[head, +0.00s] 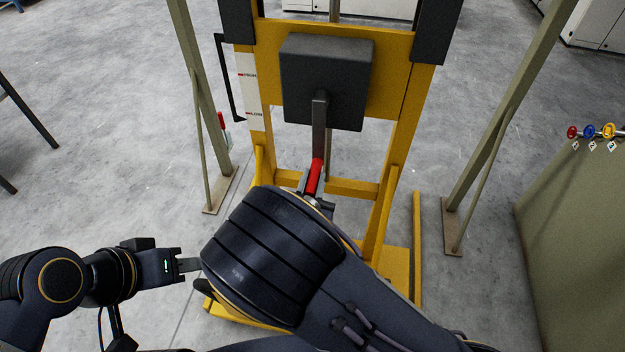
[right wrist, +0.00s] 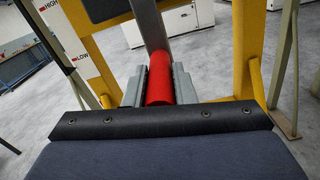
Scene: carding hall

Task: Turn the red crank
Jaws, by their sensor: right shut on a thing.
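The crank's red handle (head: 315,177) sits at the lower end of a grey crank arm (head: 319,125). This arm hangs down from a dark box (head: 335,60) on a yellow frame. My right gripper (head: 317,190) is shut on the red handle, partly hidden behind my own wrist. In the right wrist view the red handle (right wrist: 159,78) stands between the two grey fingers, one on each side. My left gripper (head: 189,265) is at the lower left, away from the crank. Its finger opening is not clear from this side.
The yellow frame (head: 400,130) stands around the crank, with a HIGH/LOW scale (head: 249,90) on its left. Olive posts (head: 490,140) flank it. A green cabinet (head: 580,230) with coloured valves (head: 590,131) stands at the right. Grey floor (head: 100,130) is open at the left.

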